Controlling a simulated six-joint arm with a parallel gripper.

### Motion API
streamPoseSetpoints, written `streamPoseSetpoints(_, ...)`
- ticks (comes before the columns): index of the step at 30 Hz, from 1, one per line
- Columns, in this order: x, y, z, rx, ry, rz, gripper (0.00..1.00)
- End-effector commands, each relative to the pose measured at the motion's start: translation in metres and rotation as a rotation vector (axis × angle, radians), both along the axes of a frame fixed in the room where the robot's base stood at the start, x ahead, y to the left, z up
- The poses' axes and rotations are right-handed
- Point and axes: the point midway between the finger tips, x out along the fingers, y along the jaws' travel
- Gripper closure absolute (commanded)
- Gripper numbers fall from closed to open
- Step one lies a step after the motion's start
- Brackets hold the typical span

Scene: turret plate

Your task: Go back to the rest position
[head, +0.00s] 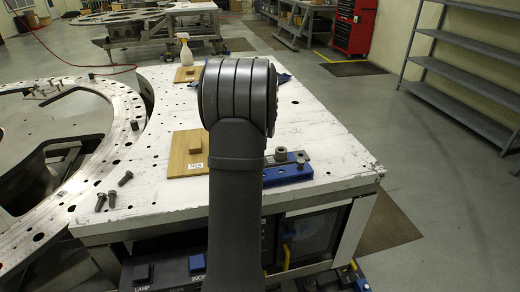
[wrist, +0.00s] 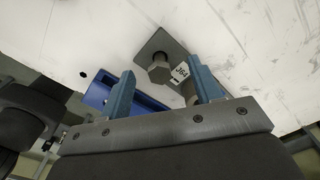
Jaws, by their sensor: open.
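My gripper (wrist: 163,76) shows in the wrist view with its two blue fingers spread apart, and I see nothing held between them. Beyond the fingertips lies a grey plate (wrist: 148,44) with a hex-headed bolt (wrist: 160,72) standing on it and a small white label. A second round grey part is partly hidden behind the right finger. A blue fixture (wrist: 98,95) sits beside the left finger. In the head view my arm rises through the middle and hides part of the table; the gripper itself does not show there.
The white table (head: 325,150) carries the blue fixture (head: 290,174), a wooden board (head: 178,166) with a block, and another board farther back. Loose bolts (head: 125,179) lie at left near a large metal ring (head: 125,108). A spray bottle (head: 185,50) stands behind. The table's right side is mostly clear.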

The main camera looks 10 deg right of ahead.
Motion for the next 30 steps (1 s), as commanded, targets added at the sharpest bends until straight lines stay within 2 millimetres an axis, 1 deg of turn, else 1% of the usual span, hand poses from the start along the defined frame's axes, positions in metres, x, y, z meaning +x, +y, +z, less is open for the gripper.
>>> streamPoseSetpoints(2, 0.000, 0.000, 0.000, 0.000, 0.000, 0.000, 0.42)
streamPoseSetpoints(5, 0.000, 0.000, 0.007, -0.001, -0.001, 0.000, 0.42)
streamPoseSetpoints(15, 0.000, 0.000, 0.057, -0.001, -0.003, 0.001, 0.42)
streamPoseSetpoints(18, 0.000, 0.000, 0.066, -0.001, -0.002, 0.001, 0.42)
streamPoseSetpoints(22, 0.000, 0.000, 0.070, 0.000, 0.000, 0.001, 0.42)
streamPoseSetpoints(30, 0.000, 0.000, 0.069, 0.001, 0.001, 0.001, 0.42)
